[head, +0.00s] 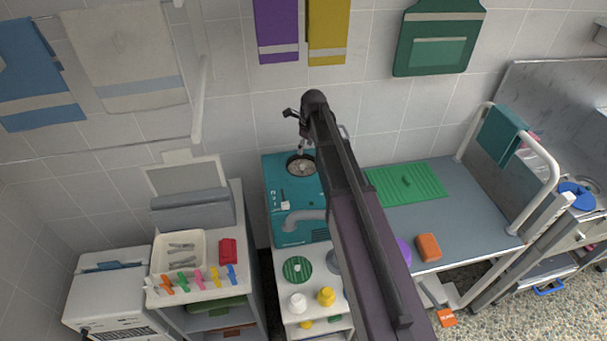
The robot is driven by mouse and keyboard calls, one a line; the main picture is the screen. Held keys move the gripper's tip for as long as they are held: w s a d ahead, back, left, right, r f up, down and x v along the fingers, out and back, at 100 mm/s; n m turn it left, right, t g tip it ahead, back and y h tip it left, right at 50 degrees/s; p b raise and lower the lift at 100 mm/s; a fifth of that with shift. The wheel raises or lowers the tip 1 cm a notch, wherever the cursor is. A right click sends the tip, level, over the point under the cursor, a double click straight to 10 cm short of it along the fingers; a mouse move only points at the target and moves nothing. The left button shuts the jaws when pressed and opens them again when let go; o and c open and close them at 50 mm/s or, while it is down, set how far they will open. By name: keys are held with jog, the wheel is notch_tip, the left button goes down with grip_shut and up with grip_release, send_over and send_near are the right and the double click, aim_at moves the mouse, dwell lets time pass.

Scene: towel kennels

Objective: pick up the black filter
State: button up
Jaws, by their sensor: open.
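A round black-rimmed piece with a pale grey, mesh-like middle, which looks like the black filter (301,166), is at the top of the teal machine (284,190) in the middle of the head view. Whether it lies loose or is seated in the machine I cannot tell. My gripper (302,147) is open and appears just above the filter in the picture. Its fingers are small and partly hidden by my arm, and I see nothing between them. The exact gap between fingers and filter is unclear. My arm hides the right side of the machine.
A grey hose (304,216) curves on the machine's front. Below, a white cart (292,328) bears a green striped disc (297,268) and white and yellow knobs. A grey table (405,222) with a green mat (425,182) is right. A tool tray (163,246) is left. Towels hang behind.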

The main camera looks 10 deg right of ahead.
jog(key=b, duration=0.4)
send_over(302, 166)
jog(key=shift+s+d+f, duration=0.1)
jog(key=shift+d+f, duration=0.05)
jog(key=shift+f, duration=0.95)
jog(key=shift+s+d+f, duration=0.1)
jog(key=shift+d+f, duration=0.05)
jog(key=shift+f, duration=0.95)
jog(key=shift+f, duration=0.15)
jog(key=f+b, duration=0.5)
jog(key=shift+w+a, duration=0.2)
jog(key=shift+w, duration=0.1)
jog(key=shift+r, duration=0.1)
grip_shut()
